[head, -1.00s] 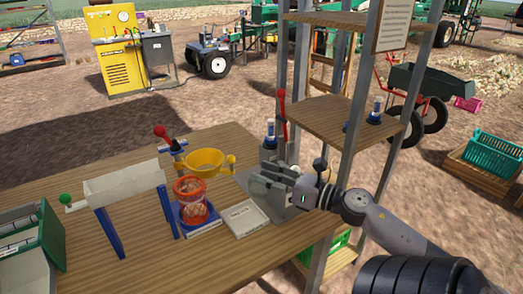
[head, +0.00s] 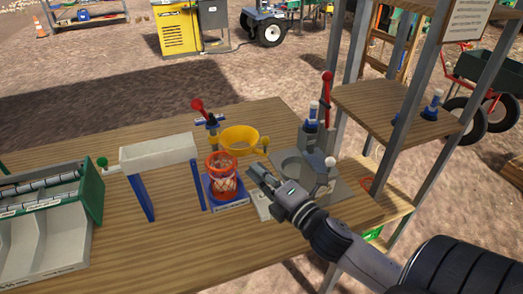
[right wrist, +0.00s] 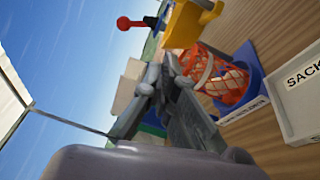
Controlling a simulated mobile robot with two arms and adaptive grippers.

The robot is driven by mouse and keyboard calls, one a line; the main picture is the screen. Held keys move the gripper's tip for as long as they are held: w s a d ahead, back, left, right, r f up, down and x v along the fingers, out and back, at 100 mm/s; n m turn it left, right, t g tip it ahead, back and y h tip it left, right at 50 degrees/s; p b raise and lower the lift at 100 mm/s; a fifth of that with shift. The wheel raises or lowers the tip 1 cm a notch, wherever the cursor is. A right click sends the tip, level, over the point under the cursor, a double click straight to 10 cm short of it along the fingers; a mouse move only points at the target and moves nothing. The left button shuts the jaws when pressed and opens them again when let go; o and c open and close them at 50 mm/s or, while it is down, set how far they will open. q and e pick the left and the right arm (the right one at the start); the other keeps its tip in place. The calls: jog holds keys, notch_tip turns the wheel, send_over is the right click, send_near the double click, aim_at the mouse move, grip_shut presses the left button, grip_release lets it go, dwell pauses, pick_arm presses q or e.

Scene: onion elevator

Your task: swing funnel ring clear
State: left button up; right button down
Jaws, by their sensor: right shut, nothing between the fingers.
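The yellow funnel ring (head: 238,149) sits above the table on a post, with a small yellow knob (head: 265,141) on its right side. It also shows at the top of the right wrist view (right wrist: 183,24). Below and in front of it, a red net with onions (head: 222,186) stands on a blue holder (head: 226,204). My right gripper (head: 257,171) is shut and empty, in front of and to the right of the ring, apart from it in the picture. In the right wrist view, its fingers (right wrist: 170,75) are together beside the net. My left gripper is not in view.
A white trough (head: 158,152) on blue legs and a green-edged bin (head: 92,205) are to the left. A wooden shelf rack (head: 385,105) rises at the right. The back left tabletop is clear.

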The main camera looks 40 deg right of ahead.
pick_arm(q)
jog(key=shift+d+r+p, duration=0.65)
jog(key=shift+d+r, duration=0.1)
pick_arm(e)
jog(key=w+d, duration=0.1)
jog(key=w, duration=0.1)
jog(key=w+d+r, duration=0.1)
jog(key=w+d, duration=0.1)
jog(key=shift+d, duration=0.2)
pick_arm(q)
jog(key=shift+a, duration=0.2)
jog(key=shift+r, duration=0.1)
